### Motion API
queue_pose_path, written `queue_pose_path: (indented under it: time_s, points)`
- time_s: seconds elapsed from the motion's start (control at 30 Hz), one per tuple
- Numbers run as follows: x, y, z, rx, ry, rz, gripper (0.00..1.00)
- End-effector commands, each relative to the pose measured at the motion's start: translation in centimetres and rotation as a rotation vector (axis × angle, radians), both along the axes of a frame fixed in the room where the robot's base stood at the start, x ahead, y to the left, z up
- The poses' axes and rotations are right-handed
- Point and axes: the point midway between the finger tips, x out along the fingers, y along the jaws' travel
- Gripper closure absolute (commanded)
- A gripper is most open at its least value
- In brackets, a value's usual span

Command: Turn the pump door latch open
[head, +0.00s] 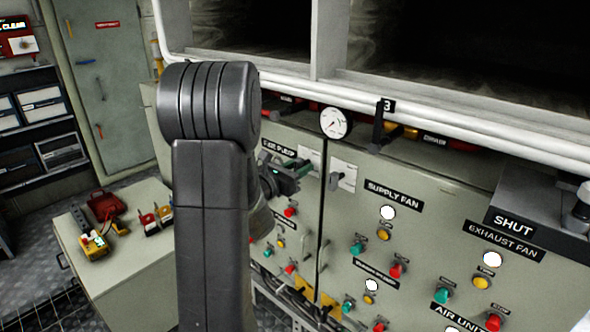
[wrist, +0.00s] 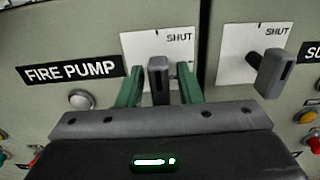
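The pump door latch (wrist: 158,80) is a dark grey handle on a white plate marked SHUT, right of the FIRE PUMP label (wrist: 70,70). It stands about upright in the wrist view. My gripper (wrist: 160,82) is open, with one green finger on each side of the latch handle. A gap shows between the handle and each finger. In the head view my gripper (head: 302,168) is at the pump door, and my arm and the gripper hide most of this latch.
A similar latch (wrist: 270,73) on a SHUT plate is close on the right, on the neighbouring door. Knobs and buttons sit below, including a red button (head: 290,212). A gauge (head: 335,123) and a white pipe (head: 450,115) run above. A side cabinet (head: 125,255) holds tools at left.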

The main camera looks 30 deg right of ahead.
Motion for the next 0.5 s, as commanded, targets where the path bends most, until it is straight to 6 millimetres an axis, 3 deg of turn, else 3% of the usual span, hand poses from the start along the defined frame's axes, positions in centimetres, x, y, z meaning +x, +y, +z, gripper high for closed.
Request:
queue_pose_path:
  time_s: [0.27,0.5]
  points:
    - [0.1,-0.4,-0.1,-0.001,-0.001,-0.001,0.67]
    - [0.8,-2.1,-0.2,0.0,-0.002,-0.001,0.67]
